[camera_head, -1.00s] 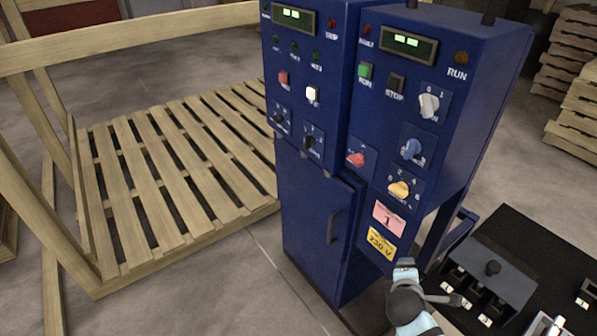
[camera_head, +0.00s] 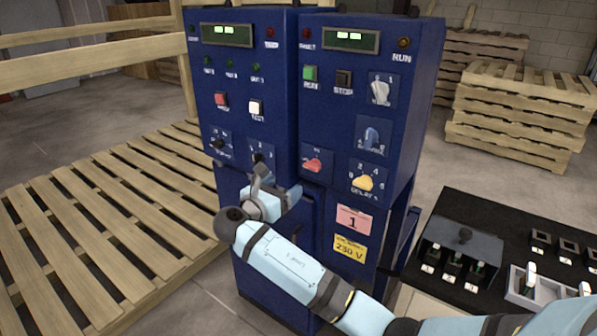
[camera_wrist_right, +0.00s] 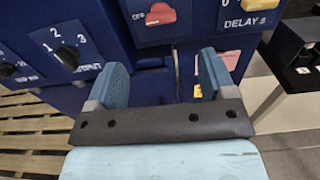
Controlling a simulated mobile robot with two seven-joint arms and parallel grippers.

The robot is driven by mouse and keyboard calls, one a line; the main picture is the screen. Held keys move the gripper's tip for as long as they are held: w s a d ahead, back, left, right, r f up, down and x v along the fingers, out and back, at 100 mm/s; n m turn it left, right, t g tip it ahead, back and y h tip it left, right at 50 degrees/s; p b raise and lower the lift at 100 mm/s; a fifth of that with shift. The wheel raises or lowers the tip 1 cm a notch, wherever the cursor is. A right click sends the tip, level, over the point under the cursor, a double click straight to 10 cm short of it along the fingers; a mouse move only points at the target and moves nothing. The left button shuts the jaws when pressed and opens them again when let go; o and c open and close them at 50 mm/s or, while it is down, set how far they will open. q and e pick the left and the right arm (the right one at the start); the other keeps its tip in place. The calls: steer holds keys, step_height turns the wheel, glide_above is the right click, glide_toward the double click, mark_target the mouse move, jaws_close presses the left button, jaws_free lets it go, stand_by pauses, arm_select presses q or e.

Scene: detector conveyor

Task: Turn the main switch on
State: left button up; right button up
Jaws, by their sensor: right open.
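The blue control cabinet (camera_head: 345,95) has two panels. A grey-white rotary knob (camera_head: 380,91) with 0 and 1 marks sits at the upper right; its label is too blurred to read, so I cannot be sure it is the main switch. A red knob (camera_head: 312,165) sits lower left of it, and shows in the right wrist view (camera_wrist_right: 161,14). My right gripper (camera_head: 262,178) is open and empty, in front of the lower left panel, below the red knob's level. Its blue fingers (camera_wrist_right: 162,80) stand apart in the wrist view. My left gripper is not in view.
A blue knob (camera_head: 371,137) and a yellow knob (camera_head: 362,182) sit below the grey-white one. Green and black buttons are to its left. A black table (camera_head: 500,215) with switch boxes stands at right. Wooden pallets lie left and at the back right.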

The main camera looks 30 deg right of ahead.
mark_target(310, 167)
steer(key=b+x, duration=0.1)
steer(key=x, duration=1.1)
steer(key=shift+w+d, duration=0.1)
steer(key=shift+d, duration=0.1)
steer(key=c, duration=0.9)
